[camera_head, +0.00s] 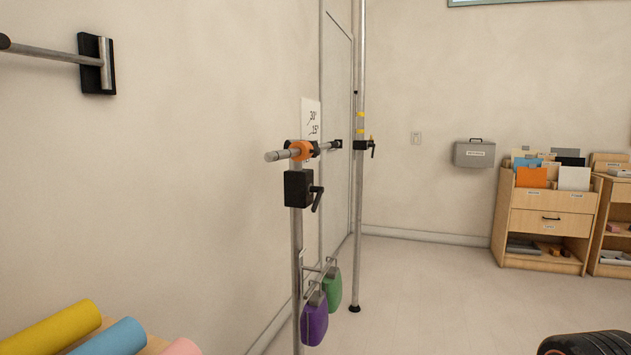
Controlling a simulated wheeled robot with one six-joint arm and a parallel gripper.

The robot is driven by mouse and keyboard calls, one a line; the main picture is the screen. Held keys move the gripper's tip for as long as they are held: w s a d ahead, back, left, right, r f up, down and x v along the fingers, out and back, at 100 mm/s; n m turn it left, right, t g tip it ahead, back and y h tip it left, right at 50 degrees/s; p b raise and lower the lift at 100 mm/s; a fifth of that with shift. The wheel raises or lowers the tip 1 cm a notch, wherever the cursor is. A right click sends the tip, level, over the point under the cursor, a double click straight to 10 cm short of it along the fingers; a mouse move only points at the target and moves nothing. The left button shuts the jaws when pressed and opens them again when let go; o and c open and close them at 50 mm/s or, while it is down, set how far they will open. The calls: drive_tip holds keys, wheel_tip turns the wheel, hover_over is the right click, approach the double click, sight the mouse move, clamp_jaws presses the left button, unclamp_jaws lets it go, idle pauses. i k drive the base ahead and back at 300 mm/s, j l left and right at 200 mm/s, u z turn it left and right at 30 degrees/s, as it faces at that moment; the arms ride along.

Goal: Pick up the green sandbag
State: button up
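The green sandbag (333,289) hangs low by its dark top fitting from a metal rail beside the upright stand, near the left wall. A purple sandbag (314,323) hangs just in front of it and to its left. The two look close together, and I cannot tell whether they touch. The purple one covers a little of the green one's lower left edge. My gripper is not in view.
A metal stand (297,250) with a black clamp rises left of the bags. A tall pole (359,215) stands behind them to the right. Colored rolls (50,328) lie at lower left. A wooden cabinet (520,220) stands at far right. The floor between is clear.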

sight(333, 283)
drive_tip(key=i+l+u, duration=0.2)
drive_tip(key=i, duration=0.2)
drive_tip(key=i+l+u, duration=0.15)
drive_tip(key=i, duration=0.3)
drive_tip(key=i+l+u, duration=0.2)
drive_tip(key=i+l, duration=0.1)
drive_tip(key=i, duration=0.1)
